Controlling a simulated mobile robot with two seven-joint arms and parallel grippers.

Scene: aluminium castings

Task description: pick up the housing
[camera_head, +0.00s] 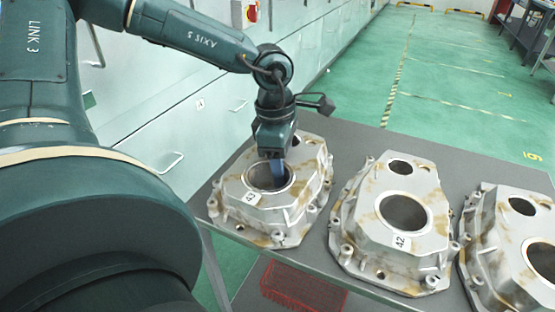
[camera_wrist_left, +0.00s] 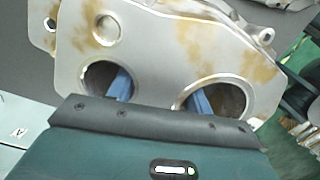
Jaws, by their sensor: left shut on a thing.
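Three silver-grey cast housings with brown stains stand in a row on a grey table (camera_head: 345,134). The left housing (camera_head: 300,208) has a tag that seems to read 43. My left gripper (camera_head: 278,166) is over it, pointing down, with a blue finger in its large bore. In the left wrist view, one blue finger goes into each of the two bores of this housing (camera_wrist_left: 155,45). The gripper is shut on the wall between them. The fingertips are hidden inside the bores. The housing appears to rest on the table. My right gripper is not in view.
The middle housing (camera_head: 352,217), tagged 42, stands close to the right of the held one. The right housing (camera_head: 492,235) is cut off by the picture edge. A red crate (camera_head: 300,290) is below the table edge. Pale cabinets (camera_head: 180,100) line the left; green floor lies behind.

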